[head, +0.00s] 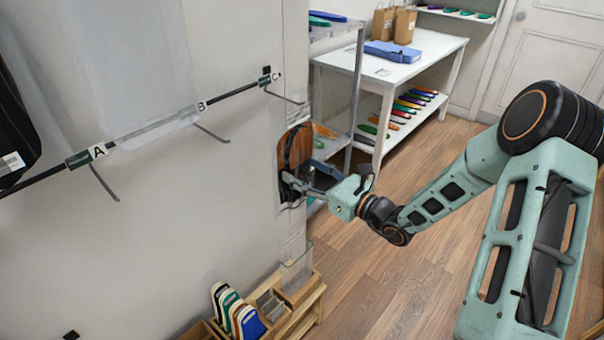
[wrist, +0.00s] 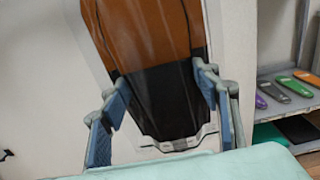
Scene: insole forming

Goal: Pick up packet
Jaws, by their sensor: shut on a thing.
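The packet (head: 297,146) shows in the head view upright against or close to the pale wall panel's right edge, left of the metal shelf. In the wrist view the packet (wrist: 160,62) is a brown and black insole shape with a clear wrapper edge around it. My gripper (head: 305,182) reaches its lower part from the right. In the wrist view my gripper (wrist: 162,92) has one blue-padded finger on each side of the packet's black lower part, shut on it. Whether the packet still touches the panel is hidden.
A black rail with labelled hooks (head: 150,131) runs along the wall, carrying a clear sleeve and a black item. A wooden rack (head: 300,310) with colored insoles stands below. A white table (head: 430,50) and metal shelf (head: 357,95) stand behind. Open floor lies right.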

